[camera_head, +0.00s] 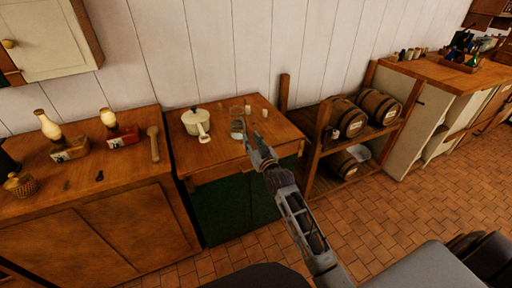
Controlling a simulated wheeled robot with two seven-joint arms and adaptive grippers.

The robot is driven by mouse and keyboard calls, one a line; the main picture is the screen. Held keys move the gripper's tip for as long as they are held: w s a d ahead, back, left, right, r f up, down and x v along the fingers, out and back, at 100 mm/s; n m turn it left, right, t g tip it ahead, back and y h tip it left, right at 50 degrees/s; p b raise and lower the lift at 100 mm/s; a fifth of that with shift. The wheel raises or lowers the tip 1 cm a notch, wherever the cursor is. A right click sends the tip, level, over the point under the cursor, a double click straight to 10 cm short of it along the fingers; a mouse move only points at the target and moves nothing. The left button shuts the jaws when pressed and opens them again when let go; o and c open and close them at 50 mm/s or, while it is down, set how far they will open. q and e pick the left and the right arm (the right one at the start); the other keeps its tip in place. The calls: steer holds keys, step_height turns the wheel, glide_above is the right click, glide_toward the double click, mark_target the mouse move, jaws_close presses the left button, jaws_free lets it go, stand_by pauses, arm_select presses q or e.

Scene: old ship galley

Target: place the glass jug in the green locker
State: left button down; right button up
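A small clear glass vessel that looks like the glass jug (237,126) stands on the wooden table in the middle of the head view. My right gripper (248,137) is just to the right of it, above the table. The fingertips are small and overlap the table top, so I cannot tell whether they are open or touch the jug. The green locker (225,212) is the dark green front below this table. My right arm covers part of its right side, and I cannot tell whether its door is open. My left gripper is out of view.
The table (213,162) also carries a white lidded pot (196,124) and small cups (275,118). A wooden cabinet (100,230) with oil lamps stands left. A rack (313,165) with barrels (350,117) stands right. The tiled floor in front is open.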

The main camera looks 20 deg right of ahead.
steer(key=shift+s, duration=1.85)
steer(key=shift+f, duration=0.1)
